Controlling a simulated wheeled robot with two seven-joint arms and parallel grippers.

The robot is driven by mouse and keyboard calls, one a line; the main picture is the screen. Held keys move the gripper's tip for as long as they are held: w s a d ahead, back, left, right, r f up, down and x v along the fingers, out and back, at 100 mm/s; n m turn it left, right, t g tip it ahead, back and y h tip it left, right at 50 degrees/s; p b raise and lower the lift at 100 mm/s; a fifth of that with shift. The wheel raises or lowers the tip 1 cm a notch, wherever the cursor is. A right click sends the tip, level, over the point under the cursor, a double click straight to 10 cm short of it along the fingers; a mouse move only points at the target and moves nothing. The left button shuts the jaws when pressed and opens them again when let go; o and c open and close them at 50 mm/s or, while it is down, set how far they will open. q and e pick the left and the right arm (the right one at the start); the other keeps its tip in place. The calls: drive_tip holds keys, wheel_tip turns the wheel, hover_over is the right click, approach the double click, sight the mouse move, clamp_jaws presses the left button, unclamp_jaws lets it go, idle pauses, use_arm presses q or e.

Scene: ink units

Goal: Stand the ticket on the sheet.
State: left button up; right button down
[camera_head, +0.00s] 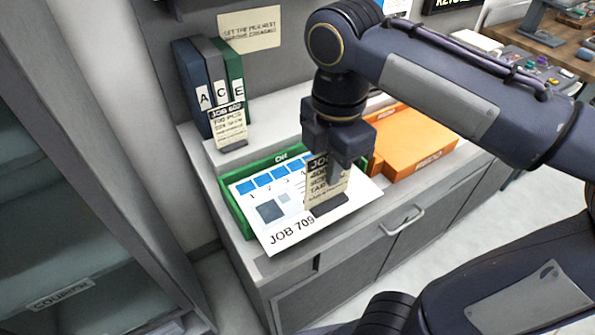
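The ticket (321,190) is a cream card with dark print and a dark header, set upright in a dark foot. The white sheet (265,235), printed JOB 709 with blue squares, lies slanted over a green tray (231,208). The ticket's foot shows over the sheet's right part; I cannot tell whether it touches. My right gripper (334,160) points down from above and is shut on the ticket's upper part, hiding some of its print. My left gripper is not in view.
Another ticket (229,128), marked JOB, stands in front of binders (212,85) lettered A, C, E at the back left. The cabinet's front edge is close to the sheet.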

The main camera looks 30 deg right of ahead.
drive_tip(key=w+f, duration=1)
drive_tip(key=shift+a+f+p, duration=0.15)
drive_tip(key=shift+f+p, duration=0.1)
drive_tip(key=shift+p, duration=0.05)
drive_tip(key=shift+f, duration=0.4)
drive_tip(key=shift+f, duration=0.1)
drive_tip(key=shift+f, duration=0.15)
drive_tip(key=c, duration=1.6)
unclamp_jaws()
